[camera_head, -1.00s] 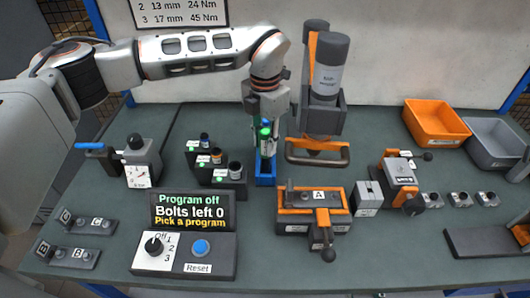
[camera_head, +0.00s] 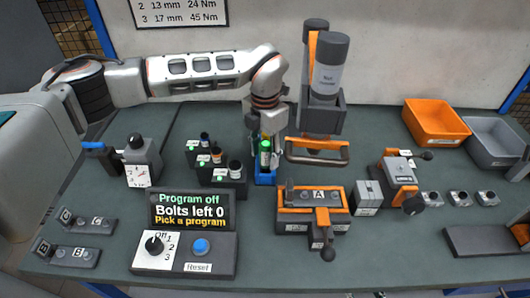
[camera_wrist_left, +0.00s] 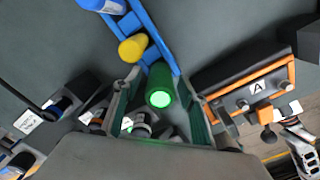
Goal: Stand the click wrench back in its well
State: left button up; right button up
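The click wrench, taken to be the green cylinder with a lit green end (camera_head: 265,155), stands about upright at the blue well (camera_head: 265,179). Its lower end is hidden, so I cannot tell how deep it sits. My left gripper (camera_head: 267,134) is above the well with its fingers pointing down. In the left wrist view the wrench's glowing end (camera_wrist_left: 160,97) lies between the two fingers (camera_wrist_left: 160,108), with gaps on both sides, so the gripper looks open around it. A blue rack (camera_wrist_left: 155,42) with a yellow cylinder (camera_wrist_left: 132,48) is beside it. My right gripper is not in view.
A dark socket stand (camera_head: 222,175) is left of the well; a gray tool holder with an orange handle (camera_head: 318,152) is close on the right. Fixture A (camera_head: 310,198) and the display (camera_head: 192,210) are in front. Orange (camera_head: 435,122) and gray bins stand right.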

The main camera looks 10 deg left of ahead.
pick_arm(q)
notch_tip(320, 180, up, 12)
jog(key=shift+r+b, duration=0.15)
jog(key=shift+b, duration=0.15)
dwell(0.3)
dwell(0.5)
